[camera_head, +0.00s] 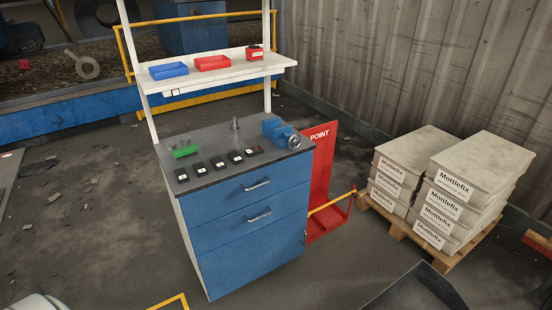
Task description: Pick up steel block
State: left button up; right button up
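The blue-drawer workbench (215,163) has a dark top with small items. I cannot tell for sure which one is the steel block. A small upright grey metal piece (235,124) stands near the back middle of the top. Several tiny grey pieces show behind a green block (185,151) at the left; their shape is too small to make out. Neither of my grippers is in view.
Several small black boxes (218,163) line the bench front. A blue vise (281,131) sits at its right. A shelf (213,69) above holds blue and red bins. A red stand (322,180) and stacked Mottlefix boxes (450,205) are to the right. Floor left is mostly open.

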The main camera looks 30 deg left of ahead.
aim_at(201, 170)
jog(key=i+j+z, duration=0.1)
jog(key=j+z, duration=0.3)
jog(key=j, duration=0.25)
jog(key=j+z, duration=0.35)
jog(key=j, duration=0.3)
jog(key=k+j+z, duration=0.1)
jog(key=j+z, duration=0.3)
jog(key=j, duration=0.3)
jog(key=k+j+z, duration=0.15)
jog(key=j+z, duration=0.25)
jog(key=j, duration=0.25)
